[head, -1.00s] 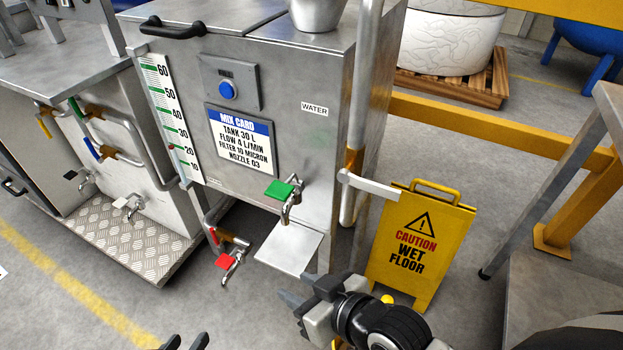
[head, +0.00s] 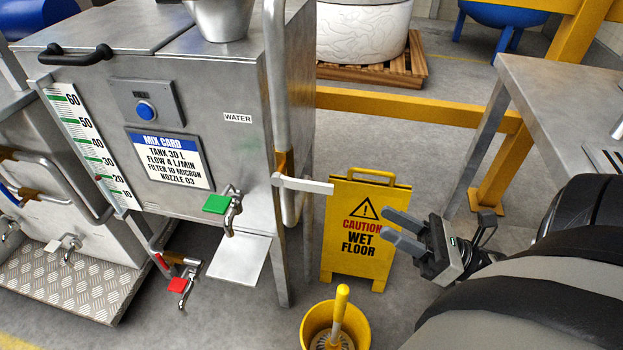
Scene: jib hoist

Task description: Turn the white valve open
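The white valve lever (head: 303,185) is on the vertical grey pipe (head: 277,100) at the right side of the steel tank. It lies about level, sticking out to the right, across the line of the pipe. A brass-coloured valve body (head: 282,163) shows behind its left end. My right gripper (head: 385,226) is to the right of the lever and lower in the picture, apart from it. Its two grey fingers point left with a gap between them and nothing in it. My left gripper is out of view.
A yellow wet-floor sign (head: 363,228) stands behind and below the lever's free end. A yellow bucket (head: 310,328) with a brush is on the floor. A green-handled tap (head: 217,204) and a red-handled tap (head: 177,285) are to the left. A steel table (head: 540,80) stands right.

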